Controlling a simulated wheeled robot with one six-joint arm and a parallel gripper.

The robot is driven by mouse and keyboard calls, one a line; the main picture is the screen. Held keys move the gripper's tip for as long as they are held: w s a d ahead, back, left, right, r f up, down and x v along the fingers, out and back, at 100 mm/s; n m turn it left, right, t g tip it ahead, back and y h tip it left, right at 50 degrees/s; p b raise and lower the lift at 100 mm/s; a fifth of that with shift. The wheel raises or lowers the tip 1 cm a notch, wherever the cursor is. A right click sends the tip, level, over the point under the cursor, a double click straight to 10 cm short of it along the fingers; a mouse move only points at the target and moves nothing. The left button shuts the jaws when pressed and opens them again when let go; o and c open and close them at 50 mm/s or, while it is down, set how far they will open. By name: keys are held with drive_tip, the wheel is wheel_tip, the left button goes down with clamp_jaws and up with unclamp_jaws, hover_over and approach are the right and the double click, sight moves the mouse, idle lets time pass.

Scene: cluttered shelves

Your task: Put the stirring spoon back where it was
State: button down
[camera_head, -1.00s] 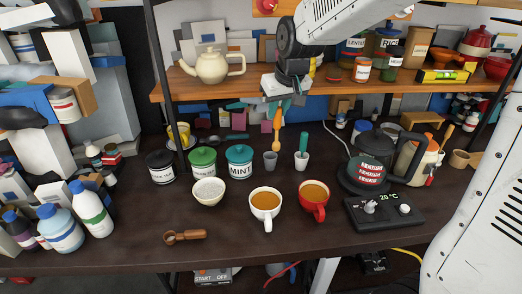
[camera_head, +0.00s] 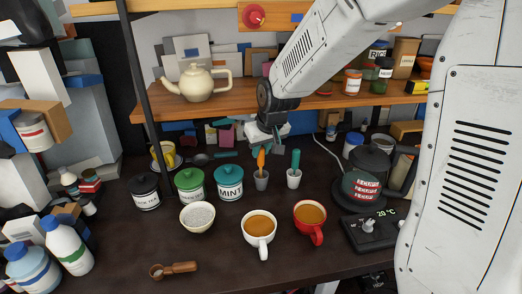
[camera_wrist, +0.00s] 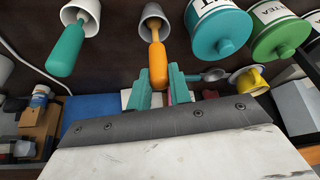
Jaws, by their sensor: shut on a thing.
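The stirring spoon (camera_head: 261,160) has an orange handle and stands nearly upright, its lower end inside a small grey cup (camera_head: 261,182). My gripper (camera_head: 270,147) is at the top of the handle, shut on it. In the wrist view the orange handle (camera_wrist: 158,65) reaches between the two teal fingers of my gripper (camera_wrist: 162,80), and its far end is hidden in the cup (camera_wrist: 153,20). A white cup (camera_head: 294,180) with a teal-handled utensil (camera_head: 295,160) stands just to the right.
A teal MINT jar (camera_head: 229,184) and a green jar (camera_head: 189,187) stand left of the cups. A white tea cup (camera_head: 260,228) and a red cup (camera_head: 309,218) are in front. A kettle (camera_head: 365,178) stands at right. The shelf (camera_head: 220,104) runs above and behind.

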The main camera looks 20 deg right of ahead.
drive_tip(key=shift+f, duration=0.3)
drive_tip(key=c, duration=1.3)
unclamp_jaws()
drive_tip(key=a+v, duration=0.1)
drive_tip(key=v, duration=1.1)
drive_tip(key=s+d+g, duration=0.1)
drive_tip(key=s, duration=0.8)
drive_tip(key=s+d+m+g, duration=0.1)
drive_tip(key=s, duration=0.8)
drive_tip(key=s+d+g, duration=0.1)
drive_tip(key=s, duration=0.8)
drive_tip(key=shift+s+d+r+h, duration=0.15)
drive_tip(key=shift+s+d+h, duration=0.05)
drive_tip(key=shift+s+h, duration=0.1)
